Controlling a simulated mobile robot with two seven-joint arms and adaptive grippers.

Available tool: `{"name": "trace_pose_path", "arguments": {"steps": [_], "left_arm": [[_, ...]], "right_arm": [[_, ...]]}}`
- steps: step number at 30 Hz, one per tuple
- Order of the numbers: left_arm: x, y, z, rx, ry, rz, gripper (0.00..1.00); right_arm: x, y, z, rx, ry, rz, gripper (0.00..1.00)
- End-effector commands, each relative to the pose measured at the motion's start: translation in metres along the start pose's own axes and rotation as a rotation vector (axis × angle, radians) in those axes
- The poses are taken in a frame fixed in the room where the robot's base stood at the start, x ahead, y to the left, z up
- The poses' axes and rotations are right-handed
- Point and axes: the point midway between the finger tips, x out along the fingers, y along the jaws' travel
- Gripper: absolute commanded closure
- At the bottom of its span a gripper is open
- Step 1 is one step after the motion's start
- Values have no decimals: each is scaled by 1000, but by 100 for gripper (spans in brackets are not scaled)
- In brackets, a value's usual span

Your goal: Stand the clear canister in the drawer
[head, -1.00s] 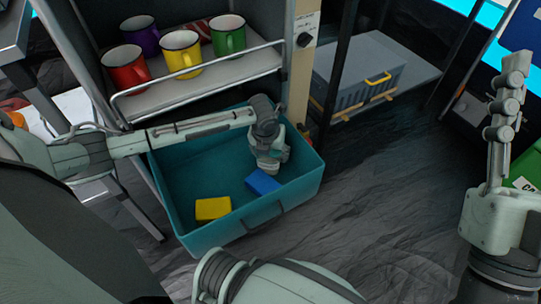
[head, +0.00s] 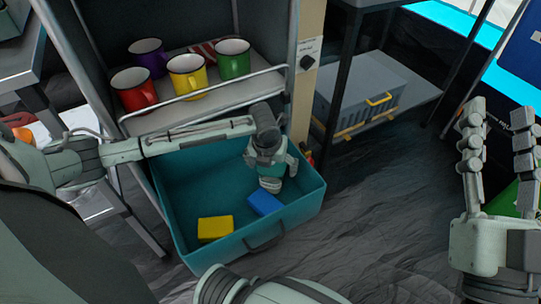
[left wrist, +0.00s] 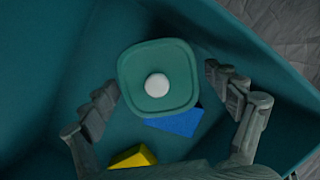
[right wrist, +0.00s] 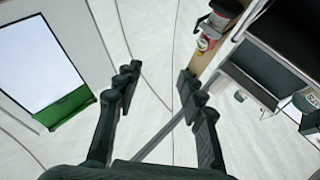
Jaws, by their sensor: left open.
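The canister shows its square teal lid with a round white knob (left wrist: 157,84) from above in the left wrist view. It looks upright in the teal drawer (head: 298,212). In the head view only a small pale part of the canister (head: 270,184) shows below my left gripper (head: 268,166); the rest is hidden. My left gripper, also in the left wrist view (left wrist: 163,84), is open, with its fingers spread on both sides of the lid and apart from it. My right gripper (head: 498,112) is open and empty at the far right, away from the drawer.
A blue block (head: 264,202) lies close beside the canister, and a yellow block (head: 215,228) lies further left in the drawer. A shelf above holds red (head: 133,90), yellow (head: 187,75), green (head: 232,60) and purple mugs (head: 147,57). A grey box (head: 360,90) stands on a low shelf.

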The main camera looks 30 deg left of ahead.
Motion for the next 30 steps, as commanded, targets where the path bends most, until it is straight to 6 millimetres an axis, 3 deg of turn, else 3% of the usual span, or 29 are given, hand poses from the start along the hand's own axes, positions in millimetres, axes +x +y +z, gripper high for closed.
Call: {"name": "trace_pose_path", "arguments": {"steps": [1, 3, 10, 16, 30], "left_arm": [[-17, 0, 2, 2, -2, -1, 12], [-32, 0, 1, 2, -1, 0, 12], [-58, 0, 0, 1, 0, 0, 12], [-65, 0, 0, 0, 1, 1, 12], [-64, 2, -2, -25, -8, -6, 12]], "right_arm": [[1, -1, 3, 2, -48, -1, 60], [-1, -2, 13, 4, -113, -2, 60], [-8, 8, 47, -22, -281, 13, 60], [-12, 13, 58, -32, -332, 20, 60], [-12, 13, 58, -34, -332, 20, 60]]}}
